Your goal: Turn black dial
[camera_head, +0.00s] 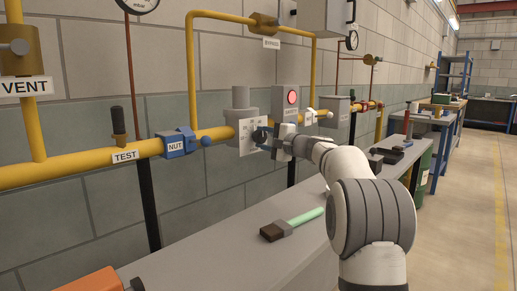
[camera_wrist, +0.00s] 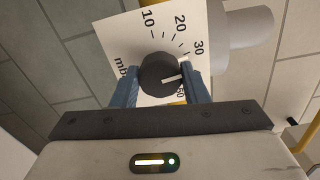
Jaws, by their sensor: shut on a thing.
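The black dial (camera_wrist: 158,74) is round, with a white pointer mark, and sits on a white scale plate (camera_wrist: 135,33) printed with 10, 20, 30 and "mb". Its pointer is directed to the right, below the 30 mark. My gripper (camera_wrist: 158,82) is shut on the dial, with one blue-grey finger on each side of it. In the head view the dial (camera_head: 260,134) shows small and dark in front of the scale plate (camera_head: 246,140), with my gripper (camera_head: 268,137) at it from the right. The lower part of the scale is partly hidden by my gripper.
A box with a red light (camera_head: 292,97) is just above right. The aisle at right (camera_head: 460,220) is clear.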

